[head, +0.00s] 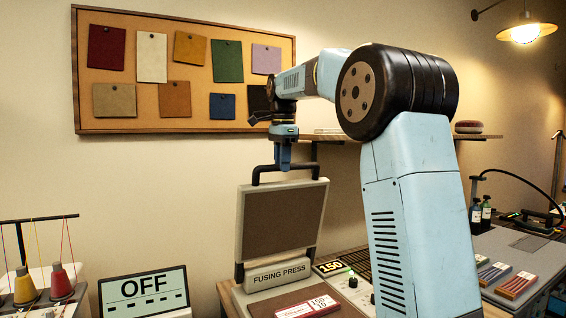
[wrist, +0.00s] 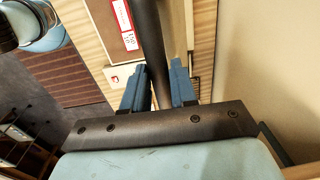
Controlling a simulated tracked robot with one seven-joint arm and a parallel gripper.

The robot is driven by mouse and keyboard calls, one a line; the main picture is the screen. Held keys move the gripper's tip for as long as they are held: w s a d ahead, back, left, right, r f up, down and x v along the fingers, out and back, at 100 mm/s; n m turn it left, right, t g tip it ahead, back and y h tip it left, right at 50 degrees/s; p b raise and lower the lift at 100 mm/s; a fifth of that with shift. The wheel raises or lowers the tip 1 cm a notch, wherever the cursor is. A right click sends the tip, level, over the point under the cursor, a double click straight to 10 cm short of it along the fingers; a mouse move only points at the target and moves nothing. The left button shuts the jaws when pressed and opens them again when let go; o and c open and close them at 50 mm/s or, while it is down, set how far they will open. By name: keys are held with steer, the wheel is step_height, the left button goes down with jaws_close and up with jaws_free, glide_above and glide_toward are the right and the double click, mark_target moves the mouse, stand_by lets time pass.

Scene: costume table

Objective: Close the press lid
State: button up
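The fusing press (head: 278,273) stands on the table with its lid (head: 283,222) raised nearly upright. The lid is a pale frame with a brown inner panel. A dark bar handle (head: 262,172) runs along its top edge. My gripper (head: 284,160) is at the middle of this handle, coming from above. In the wrist view, the blue fingers of my gripper (wrist: 160,82) stand on both sides of the dark handle (wrist: 150,35) and appear closed on it. The brown press bed (head: 272,306) lies below, with a red-and-white label (head: 307,308) on it.
A display reading OFF (head: 145,291) and thread spools (head: 62,281) stand at the left. A control panel reading 150 (head: 330,266) is right of the press. A pinboard with swatches (head: 185,70) hangs behind. Space in front of the lid looks clear.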

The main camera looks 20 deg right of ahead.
jaws_close()
stand_by(0.3)
